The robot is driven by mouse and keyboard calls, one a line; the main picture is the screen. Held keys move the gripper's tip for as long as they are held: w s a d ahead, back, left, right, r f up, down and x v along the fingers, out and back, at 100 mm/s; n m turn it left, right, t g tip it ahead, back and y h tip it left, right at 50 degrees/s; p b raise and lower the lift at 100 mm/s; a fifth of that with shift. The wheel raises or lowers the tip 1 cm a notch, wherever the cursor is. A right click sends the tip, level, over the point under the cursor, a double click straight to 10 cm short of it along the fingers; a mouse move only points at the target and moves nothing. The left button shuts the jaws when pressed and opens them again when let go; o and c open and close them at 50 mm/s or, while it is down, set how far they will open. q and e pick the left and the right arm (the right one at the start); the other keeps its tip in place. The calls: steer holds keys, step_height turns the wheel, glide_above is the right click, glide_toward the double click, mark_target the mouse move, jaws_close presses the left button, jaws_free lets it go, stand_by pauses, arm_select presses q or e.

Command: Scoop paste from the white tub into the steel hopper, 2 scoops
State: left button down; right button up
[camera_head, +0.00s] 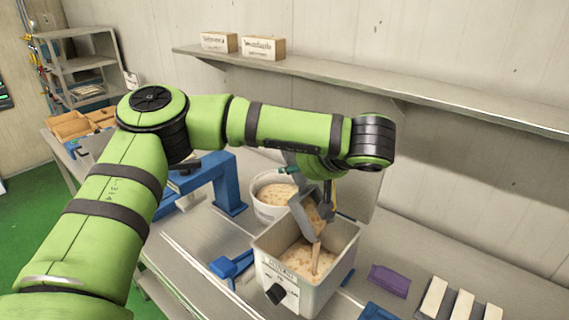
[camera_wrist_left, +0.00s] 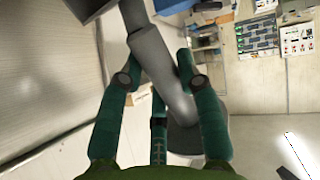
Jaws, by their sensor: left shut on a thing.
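The round white tub (camera_head: 262,209) holds pale, lumpy paste and stands behind the steel hopper (camera_head: 333,278). The hopper is a square, open-topped box with a dark knob on its front, and pale paste (camera_head: 290,258) lies inside. My left gripper (camera_head: 300,172) is shut on the handle of a grey scoop (camera_head: 300,212), partly hidden by my wrist. The scoop is steeply tilted over the hopper, with paste on it and a strand hanging down into the hopper. The left wrist view shows the teal fingers (camera_wrist_left: 158,75) around the grey handle (camera_wrist_left: 172,90). My right gripper is not in view.
A blue stand (camera_head: 228,180) is left of the tub, and a blue-handled item (camera_head: 232,266) lies left of the hopper. A purple packet (camera_head: 389,280) and pale bars (camera_head: 434,297) lie to the right. A wall shelf (camera_head: 400,90) runs above the bench.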

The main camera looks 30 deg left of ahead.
arm_select(q)
steer(key=d+r+t+y, duration=0.1)
steer(key=d+r+y, duration=0.1)
steer(key=d+y, duration=0.1)
steer(key=s+d+r+m+y, duration=0.1)
steer(key=d+r+y, duration=0.1)
steer(key=d, duration=0.3)
steer(key=shift+d+t+y, duration=0.25)
steer(key=shift+t+y, duration=0.15)
steer(key=shift+y, duration=0.3)
stand_by(0.3)
step_height(320, 180, up, 5)
steer(key=g+h, duration=0.1)
steer(key=h, duration=0.5)
steer(key=n+g+h, duration=0.1)
steer(key=h, duration=0.5)
steer(key=g+h, duration=0.1)
steer(key=h, duration=0.5)
steer(key=shift+a+n+g, duration=0.15)
steer(key=shift+n+g, duration=0.15)
steer(key=shift+n, duration=0.1)
steer(key=shift+d, duration=0.25)
steer(key=shift+a, duration=0.1)
